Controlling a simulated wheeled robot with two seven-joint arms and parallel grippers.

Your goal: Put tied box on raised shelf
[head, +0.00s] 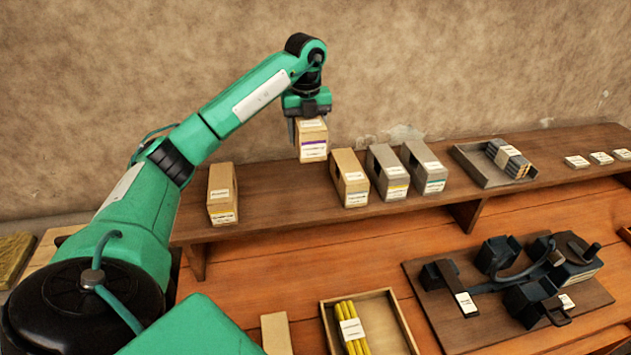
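The box is upright and appears to hang above the shelf, in the gap between a tan box (222,194) at left and a tan box with a teal band (350,178) at right. I cannot make out any string on it. My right gripper is not in view.
Grey boxes (387,173) (424,167) stand further right on the shelf, then a grey tray (467,163) with a grey bundle, and small labelled blocks (577,162). Below on the bench are a wooden tray (401,328) with yellow sticks and a dark handwheel fixture (500,255).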

